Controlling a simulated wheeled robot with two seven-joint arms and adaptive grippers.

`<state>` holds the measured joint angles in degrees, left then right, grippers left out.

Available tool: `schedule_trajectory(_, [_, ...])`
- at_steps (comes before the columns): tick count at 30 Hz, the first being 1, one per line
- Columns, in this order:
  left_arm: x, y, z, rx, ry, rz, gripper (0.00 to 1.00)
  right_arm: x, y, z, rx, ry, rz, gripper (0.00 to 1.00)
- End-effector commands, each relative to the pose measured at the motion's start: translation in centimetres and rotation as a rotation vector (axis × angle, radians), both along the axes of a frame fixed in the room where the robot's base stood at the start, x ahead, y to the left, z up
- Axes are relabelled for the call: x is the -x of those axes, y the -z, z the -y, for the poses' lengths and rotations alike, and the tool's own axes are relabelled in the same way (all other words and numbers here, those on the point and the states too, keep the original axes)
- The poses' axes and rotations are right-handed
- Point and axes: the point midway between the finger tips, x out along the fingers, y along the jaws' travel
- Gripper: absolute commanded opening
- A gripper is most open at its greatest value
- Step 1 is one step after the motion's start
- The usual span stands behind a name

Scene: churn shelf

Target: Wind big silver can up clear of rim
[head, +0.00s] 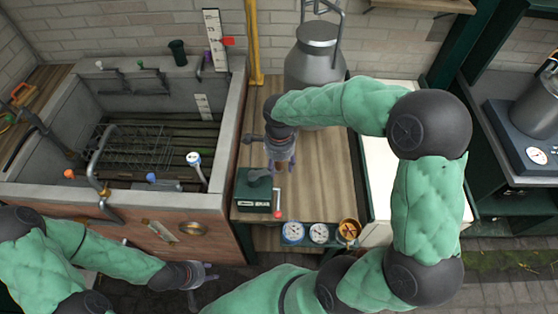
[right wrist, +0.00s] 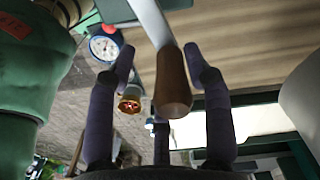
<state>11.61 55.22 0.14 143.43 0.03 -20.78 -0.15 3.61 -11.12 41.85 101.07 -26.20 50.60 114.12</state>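The big silver can (head: 312,68) is at the back of the wooden bench, with a metal handle rising from its top; my right arm hides its base. A dark green box with a crank and red knob (head: 254,190) sits at the bench's front left. My right gripper (head: 280,165) is above the bench, just behind this box. In the right wrist view, its fingers (right wrist: 165,75) are apart, with a brown wooden grip (right wrist: 173,85) on a metal bar showing between them; contact is not clear. My left gripper (head: 205,278) is low, in front of the brick tank, with fingers apart and empty.
The grey-rimmed tank (head: 232,110) at left holds a wire rack (head: 138,147). Round gauges (head: 293,233) line the bench's front edge. A ruler with a red marker (head: 214,40) stands behind. Another silver vessel (head: 540,105) sits on a scale at right.

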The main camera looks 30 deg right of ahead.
Motion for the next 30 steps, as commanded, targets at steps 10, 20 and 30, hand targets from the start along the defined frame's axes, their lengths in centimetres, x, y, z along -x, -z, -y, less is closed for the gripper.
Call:
schedule_trajectory(10, [0.0,0.0,0.0,0.0,0.0,0.0,0.4,-0.3,-0.4,0.1,0.002,0.001,0.009,0.54])
schedule_trajectory(20, [0.0,0.0,0.0,0.0,0.0,0.0,0.4,-0.4,-5.6,0.1,0.001,0.0,0.013,0.54])
schedule_trajectory(30, [0.0,0.0,0.0,0.0,0.0,0.0,0.4,-0.3,-11.1,0.1,0.0,0.001,0.008,0.54])
